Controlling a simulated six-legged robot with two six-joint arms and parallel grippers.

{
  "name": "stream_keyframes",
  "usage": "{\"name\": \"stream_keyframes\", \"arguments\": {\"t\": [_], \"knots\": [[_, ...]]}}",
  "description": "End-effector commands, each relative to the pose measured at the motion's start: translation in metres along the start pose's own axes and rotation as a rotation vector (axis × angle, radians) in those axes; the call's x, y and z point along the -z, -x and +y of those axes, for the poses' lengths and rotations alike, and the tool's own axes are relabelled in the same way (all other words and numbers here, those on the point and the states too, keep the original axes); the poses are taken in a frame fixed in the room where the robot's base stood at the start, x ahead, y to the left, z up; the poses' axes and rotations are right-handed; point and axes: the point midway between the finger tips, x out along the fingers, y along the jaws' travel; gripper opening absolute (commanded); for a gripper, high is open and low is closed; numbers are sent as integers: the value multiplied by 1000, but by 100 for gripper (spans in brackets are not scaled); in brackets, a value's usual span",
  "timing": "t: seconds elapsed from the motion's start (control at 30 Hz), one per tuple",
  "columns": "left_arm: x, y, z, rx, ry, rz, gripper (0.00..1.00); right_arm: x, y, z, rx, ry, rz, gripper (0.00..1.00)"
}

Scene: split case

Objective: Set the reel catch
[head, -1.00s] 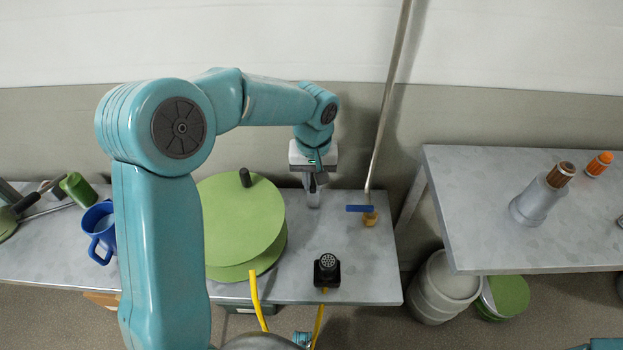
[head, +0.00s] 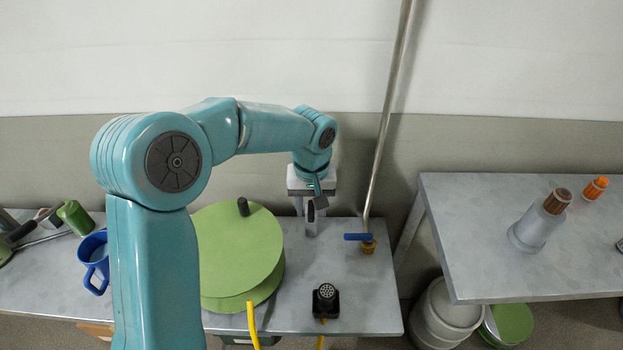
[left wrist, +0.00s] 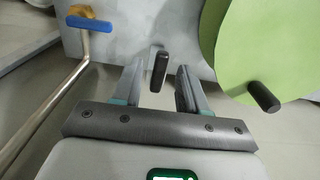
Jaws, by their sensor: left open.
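The green reel (head: 235,255) lies on the grey bench, with a black knob (head: 243,207) standing on it. It also shows at the right of the left wrist view (left wrist: 255,45). A small dark lever on a grey post, which looks like the reel catch (head: 311,214), stands on the bench to the right of the reel. My left gripper (head: 310,208) is at this lever. In the left wrist view the jaws (left wrist: 160,69) are open with the lever (left wrist: 158,72) between them, apparently touching neither finger. My right gripper is not in view.
A blue-handled brass valve (head: 368,245) on a steel pipe (head: 388,120) stands right of the lever. A black connector (head: 326,300) with a yellow hose (head: 252,322) is in front. A blue mug (head: 94,258) stands left. A second table (head: 480,270) is at right.

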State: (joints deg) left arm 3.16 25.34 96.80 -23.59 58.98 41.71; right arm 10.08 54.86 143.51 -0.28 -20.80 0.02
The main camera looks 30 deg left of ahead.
Motion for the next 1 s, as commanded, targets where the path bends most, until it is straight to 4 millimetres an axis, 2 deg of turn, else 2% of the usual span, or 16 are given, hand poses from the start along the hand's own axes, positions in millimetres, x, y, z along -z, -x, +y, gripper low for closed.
{"name": "stream_keyframes", "arguments": {"t": [0.3, 0.5, 0.7, 1.0], "knots": [[1, 87, 0, -4, 1, 6, 43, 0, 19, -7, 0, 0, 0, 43], [0, 129, 0, -5, 1, 5, 43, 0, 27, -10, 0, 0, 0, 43], [0, 148, 0, -3, 1, 3, 43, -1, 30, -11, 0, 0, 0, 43], [0, 150, 0, -3, 1, 3, 43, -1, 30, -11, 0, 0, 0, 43]]}}
